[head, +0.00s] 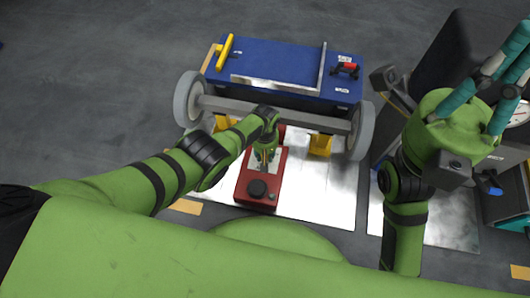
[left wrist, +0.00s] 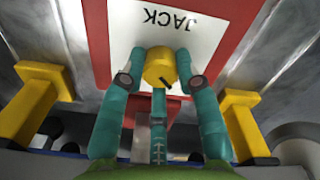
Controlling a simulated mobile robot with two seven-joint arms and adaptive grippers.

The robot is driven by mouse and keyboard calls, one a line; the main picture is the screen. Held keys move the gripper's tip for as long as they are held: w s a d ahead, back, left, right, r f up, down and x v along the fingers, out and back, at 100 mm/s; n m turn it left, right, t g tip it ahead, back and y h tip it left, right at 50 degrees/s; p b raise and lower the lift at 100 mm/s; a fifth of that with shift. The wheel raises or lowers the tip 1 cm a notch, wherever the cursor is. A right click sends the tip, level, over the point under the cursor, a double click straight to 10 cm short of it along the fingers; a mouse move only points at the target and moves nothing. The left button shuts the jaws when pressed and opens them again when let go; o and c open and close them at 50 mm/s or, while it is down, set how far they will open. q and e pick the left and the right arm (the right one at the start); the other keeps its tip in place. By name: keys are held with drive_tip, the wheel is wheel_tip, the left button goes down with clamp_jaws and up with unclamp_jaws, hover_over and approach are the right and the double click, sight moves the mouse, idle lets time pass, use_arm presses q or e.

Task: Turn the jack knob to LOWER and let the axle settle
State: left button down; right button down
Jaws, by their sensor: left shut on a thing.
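The red jack (head: 261,200) stands on the floor plate in front of the axle (head: 300,118), which runs between two grey wheels. My left gripper (head: 264,155) reaches down over the jack's far part. In the left wrist view, the left gripper's teal fingers (left wrist: 160,80) are shut on the yellow knob (left wrist: 159,67), beside the white JACK label (left wrist: 168,32). A black mark shows on the knob, slanted in the picture. The LOWER marking is not readable. My right gripper (head: 488,85) is raised at the right, its fingers spread and empty, far from the jack.
Yellow stands (head: 320,144) are on both sides of the jack, below the axle. A blue chassis deck (head: 280,65) lies behind the axle, with a yellow handle (head: 225,52) at its left. Dark equipment stands at the right.

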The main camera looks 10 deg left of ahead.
use_arm(q)
drive_tip(key=shift+s+f, duration=0.15)
drive_tip(key=shift+s, duration=0.05)
drive_tip(key=c, duration=0.9)
unclamp_jaws()
drive_tip(key=shift+w, duration=0.1)
drive_tip(key=shift+w+r, duration=0.15)
drive_tip(key=shift+r, duration=0.6)
wheel_tip(320, 180, up, 11)
drive_tip(key=shift+f, duration=0.15)
